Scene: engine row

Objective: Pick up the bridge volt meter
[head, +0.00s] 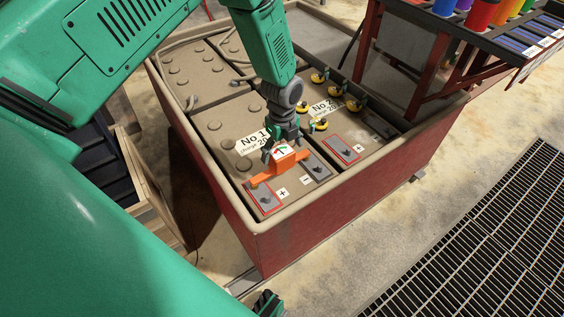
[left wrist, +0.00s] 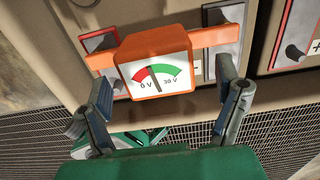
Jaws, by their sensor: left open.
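The bridge volt meter (head: 289,164) is an orange block with a white dial and orange side arms. It lies across the front end of the cell marked No 1, between the terminal pads. In the left wrist view the volt meter (left wrist: 158,47) shows its dial, with red and green bands from 0 V to 30 V. My left gripper (head: 281,148) is open just above the meter. In the left wrist view its fingers (left wrist: 165,82) stand apart at either side of the dial. A dark gripper part, probably my right gripper (head: 268,303), shows at the bottom edge, mostly hidden.
The red battery box (head: 300,236) has a raised tan rim. Yellow-topped fittings (head: 319,125) stand on the No 2 cell. A rack with coloured containers (head: 480,14) stands at the upper right. Floor grating (head: 480,240) lies at the right. A wooden crate (head: 150,195) stands left.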

